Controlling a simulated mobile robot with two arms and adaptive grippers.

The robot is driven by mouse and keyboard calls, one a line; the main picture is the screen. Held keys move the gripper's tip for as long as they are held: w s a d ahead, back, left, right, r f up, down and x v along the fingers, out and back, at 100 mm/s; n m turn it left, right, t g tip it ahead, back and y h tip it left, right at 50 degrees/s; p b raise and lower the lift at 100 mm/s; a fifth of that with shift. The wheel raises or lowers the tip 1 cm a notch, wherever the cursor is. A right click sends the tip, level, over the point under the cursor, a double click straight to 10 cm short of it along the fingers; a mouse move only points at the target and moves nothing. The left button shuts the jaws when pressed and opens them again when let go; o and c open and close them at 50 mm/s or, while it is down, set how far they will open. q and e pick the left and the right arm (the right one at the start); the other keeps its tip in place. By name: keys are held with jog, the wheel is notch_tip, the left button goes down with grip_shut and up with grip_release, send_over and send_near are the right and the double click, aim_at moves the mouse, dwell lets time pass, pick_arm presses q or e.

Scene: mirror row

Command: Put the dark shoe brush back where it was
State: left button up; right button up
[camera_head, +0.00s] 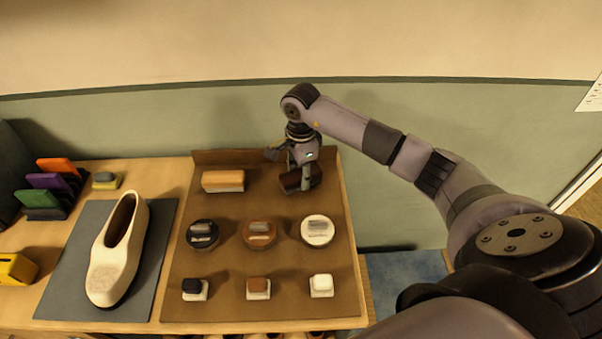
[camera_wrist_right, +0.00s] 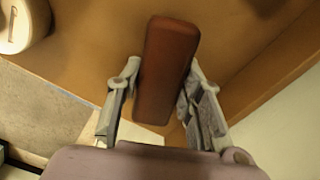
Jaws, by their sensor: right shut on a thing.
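My right gripper (camera_head: 301,170) is shut on the dark shoe brush (camera_head: 312,178) over the back right corner of the brown mat (camera_head: 280,205). In the right wrist view the brush (camera_wrist_right: 166,70) is a reddish-brown block with rounded edges, lying between the two fingers of the right gripper (camera_wrist_right: 160,82). I cannot tell whether the brush touches the mat. A light-topped brush (camera_head: 223,181) lies on the mat to its left. My left gripper is not in view.
Below the brushes on the mat are a black tin (camera_head: 202,233), a brown tin (camera_head: 259,234) and a white tin (camera_head: 317,231), then several small jars (camera_head: 258,288). A cream shoe (camera_head: 118,255) lies on a grey mat (camera_head: 58,275). The wall (camera_head: 190,125) is close behind.

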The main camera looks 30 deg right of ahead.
aim_at(301, 172)
jog(key=o, duration=1.1)
notch_tip(301, 172, up, 12)
jog(key=b, duration=0.3)
